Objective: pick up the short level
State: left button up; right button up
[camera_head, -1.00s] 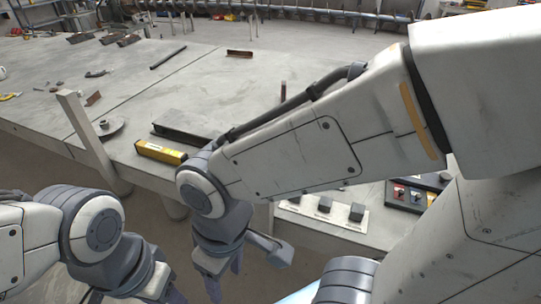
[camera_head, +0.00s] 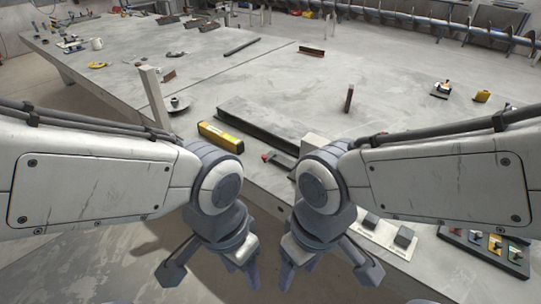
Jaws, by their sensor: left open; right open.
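The short level is a yellow bar with dark markings (camera_head: 220,136). It lies near the front edge of the grey table, in front of a long dark metal bar. My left gripper (camera_head: 244,270) is open and empty, hanging in front of the table edge, below and slightly right of the level in the picture. My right gripper (camera_head: 297,271) is open and empty beside it, further right. Neither gripper touches the level.
The long dark bar (camera_head: 262,124) lies just behind the level. A grey post (camera_head: 153,97) and a round metal disc (camera_head: 177,104) stand to its left. A red-ended tool (camera_head: 277,158) lies to its right. The table's middle (camera_head: 300,85) is mostly clear.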

aim_at(237, 147)
jog(key=u, duration=0.05)
jog(key=k, duration=0.35)
jog(key=u, duration=1.45)
jog(key=i, duration=1.65)
jog(key=z, duration=0.55)
jog(key=i, duration=0.7)
jog(key=z, duration=0.55)
